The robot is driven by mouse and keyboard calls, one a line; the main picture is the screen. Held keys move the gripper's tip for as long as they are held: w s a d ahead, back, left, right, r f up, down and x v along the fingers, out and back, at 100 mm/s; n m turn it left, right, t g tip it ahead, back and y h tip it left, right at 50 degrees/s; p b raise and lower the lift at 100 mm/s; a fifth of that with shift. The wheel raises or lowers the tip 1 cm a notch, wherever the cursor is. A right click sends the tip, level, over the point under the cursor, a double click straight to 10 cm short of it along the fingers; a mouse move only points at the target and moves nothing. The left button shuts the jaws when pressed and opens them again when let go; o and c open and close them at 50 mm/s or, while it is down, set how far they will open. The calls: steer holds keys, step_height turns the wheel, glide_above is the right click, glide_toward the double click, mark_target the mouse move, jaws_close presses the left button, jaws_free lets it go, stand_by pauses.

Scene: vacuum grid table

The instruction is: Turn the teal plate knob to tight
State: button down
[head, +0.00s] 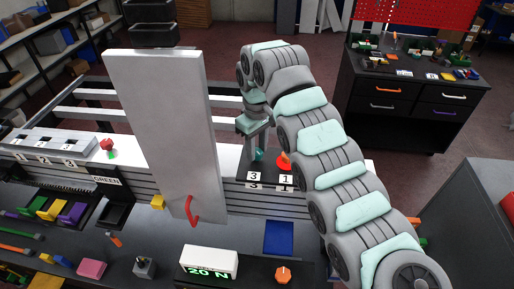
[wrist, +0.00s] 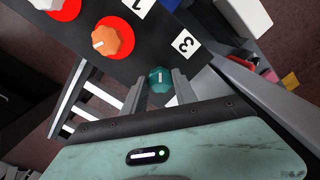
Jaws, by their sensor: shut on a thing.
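The teal plate knob (wrist: 158,79) sits on the dark plate beside the label 3 in the wrist view. A light pointer mark shows on its top. My gripper (wrist: 159,88) has a finger on each side of the knob and is shut on it. In the head view the teal knob (head: 259,155) is partly hidden below my gripper (head: 257,147). The dark plate (head: 243,172) lies on the grid table. I cannot tell from the picture how tight the knob is.
An orange knob on a red disc (wrist: 113,38) is close by on the same plate, by label 1. A tall grey panel with a red handle (head: 192,210) stands left of my arm. A readout box (head: 209,262) at the front shows "20 N".

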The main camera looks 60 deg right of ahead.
mark_target(257, 151)
steer(key=c, duration=1)
jaws_free()
step_height(257, 151, up, 11)
steer(key=p, duration=0.3)
steer(key=shift+p, duration=0.4)
steer(key=shift+f, duration=0.1)
